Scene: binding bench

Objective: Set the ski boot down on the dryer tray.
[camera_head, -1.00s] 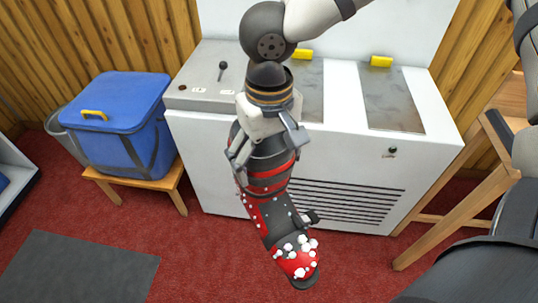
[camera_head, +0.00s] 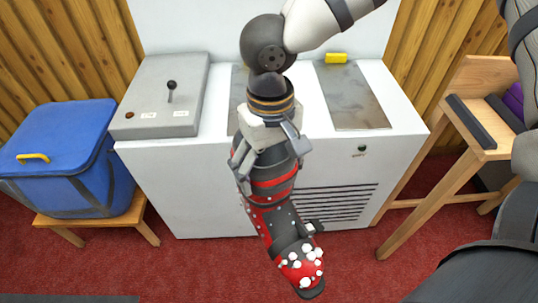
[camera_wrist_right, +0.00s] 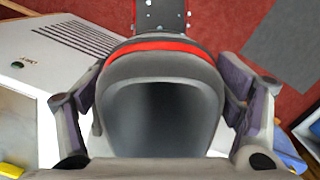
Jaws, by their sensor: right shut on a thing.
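The ski boot (camera_head: 272,190) is black and red, with white snow-like lumps on its toe. My right gripper (camera_head: 268,152) is shut on its upper cuff. The boot hangs in the air, toe down and towards me, in front of the white cabinet. In the right wrist view the fingers (camera_wrist_right: 162,105) sit on both sides of the boot's open cuff (camera_wrist_right: 160,68). The cabinet top has a grey metal panel (camera_head: 352,97) at the right and another mostly hidden behind my arm. I cannot tell which surface is the dryer tray. My left gripper is out of view.
The white cabinet (camera_head: 180,190) has a grey lever box (camera_head: 150,120) on its left and a vent grille. A blue lidded bin (camera_head: 70,180) stands on a low wooden stool at the left. A wooden frame (camera_head: 470,140) stands at the right. Red carpet lies in front.

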